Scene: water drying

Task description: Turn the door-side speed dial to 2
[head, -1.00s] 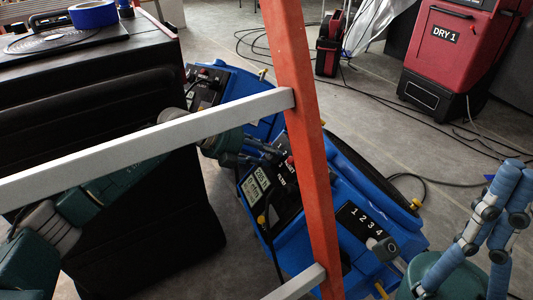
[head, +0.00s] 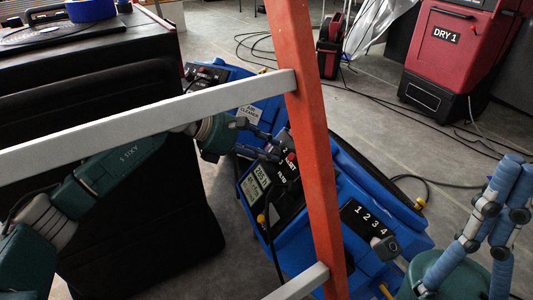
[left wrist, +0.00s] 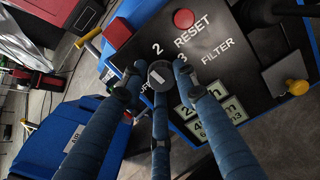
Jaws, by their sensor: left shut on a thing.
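The speed dial (left wrist: 160,72) is a round dark grey knob with a pale mark, on a black panel (left wrist: 237,60) with "2", "3", "OFF", RESET and FILTER labels. Which number the mark points at I cannot tell. My left gripper (left wrist: 153,76) is shut on the dial, its blue fingers around it. In the head view the left gripper (head: 278,146) reaches past the ladder to the panel of a blue machine (head: 293,245), and the dial is hard to make out. My right gripper (head: 504,165) is at the lower right, away from the machines; its opening is unclear.
An orange ladder upright (head: 312,140) with pale rungs stands in front of the machine. A black case (head: 110,160) stands at left. Another blue machine (head: 268,112) is behind. A red DRY 1 unit (head: 450,55) stands back right, with cables on the floor.

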